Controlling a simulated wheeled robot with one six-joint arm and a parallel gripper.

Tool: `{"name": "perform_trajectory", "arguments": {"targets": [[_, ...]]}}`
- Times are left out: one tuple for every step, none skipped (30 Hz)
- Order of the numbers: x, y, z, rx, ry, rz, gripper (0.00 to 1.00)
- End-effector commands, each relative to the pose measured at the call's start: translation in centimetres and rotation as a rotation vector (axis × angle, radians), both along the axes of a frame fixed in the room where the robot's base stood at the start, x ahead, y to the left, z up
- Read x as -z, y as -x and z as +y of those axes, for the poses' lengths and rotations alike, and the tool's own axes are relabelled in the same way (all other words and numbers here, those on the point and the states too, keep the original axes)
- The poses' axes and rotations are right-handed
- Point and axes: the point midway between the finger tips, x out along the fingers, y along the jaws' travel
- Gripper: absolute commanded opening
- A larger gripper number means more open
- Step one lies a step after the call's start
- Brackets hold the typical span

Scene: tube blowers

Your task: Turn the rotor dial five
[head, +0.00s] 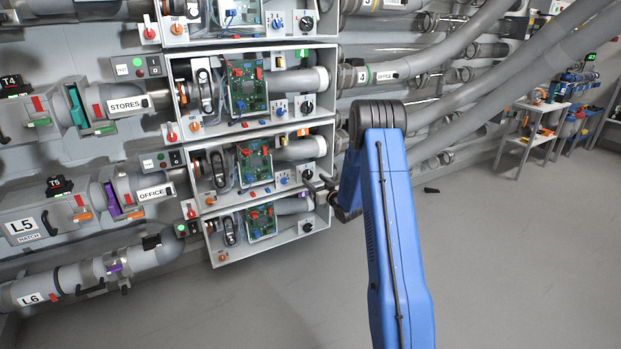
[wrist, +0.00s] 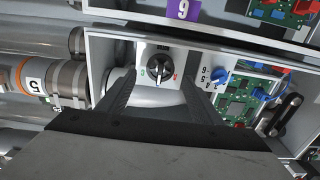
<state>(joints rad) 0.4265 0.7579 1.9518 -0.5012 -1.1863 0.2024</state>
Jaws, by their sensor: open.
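The rotor dial five is a black round knob (wrist: 160,67) on a white plate, with small green and red marks at its sides. It also shows in the head view as a black knob (head: 307,174) at the right end of the third box down. In the wrist view my gripper (wrist: 160,80) is open, its two dark fingers apart on either side of the dial. Whether the fingers touch the dial cannot be told. In the head view my gripper (head: 324,184) is small, close to the right side of that box.
A blue knob (wrist: 219,75) and a green circuit board (wrist: 240,100) sit right of the dial in the wrist view. A pipe tagged 5 (wrist: 36,84) is at left. The box below in the head view (head: 258,232) is close.

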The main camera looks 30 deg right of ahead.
Motion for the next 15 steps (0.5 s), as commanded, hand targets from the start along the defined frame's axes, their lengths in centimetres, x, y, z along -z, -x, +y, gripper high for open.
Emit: {"name": "perform_trajectory", "arguments": {"targets": [[0.0, -0.9, 0.1, -0.001, 0.001, -0.001, 0.59], [0.0, -1.3, 0.1, 0.0, 0.001, -0.002, 0.59], [-0.1, -1.9, 0.1, 0.0, 0.001, -0.002, 0.59], [0.0, -2.3, 0.0, 0.001, 0.001, -0.001, 0.59], [0.0, -2.6, 0.0, 0.001, 0.0, -0.001, 0.59], [0.0, -3.1, 0.0, 0.001, 0.0, -0.001, 0.59], [0.0, -3.4, 0.1, 0.001, 0.0, -0.001, 0.59], [0.0, -3.6, 0.1, 0.001, 0.0, -0.001, 0.59], [0.0, -3.9, 0.1, 0.001, 0.0, -0.001, 0.59], [0.0, -4.1, 0.1, 0.001, 0.0, -0.001, 0.59], [-0.1, -4.2, 0.1, 0.001, 0.0, -0.001, 0.59], [-0.1, -4.4, 0.1, 0.001, 0.0, -0.001, 0.59], [0.0, -4.4, 0.1, 0.001, 0.0, -0.001, 0.59], [0.0, -4.5, 0.1, 0.001, 0.0, 0.0, 0.59], [0.0, -4.5, 0.1, 0.001, 0.0, 0.0, 0.59]]}}
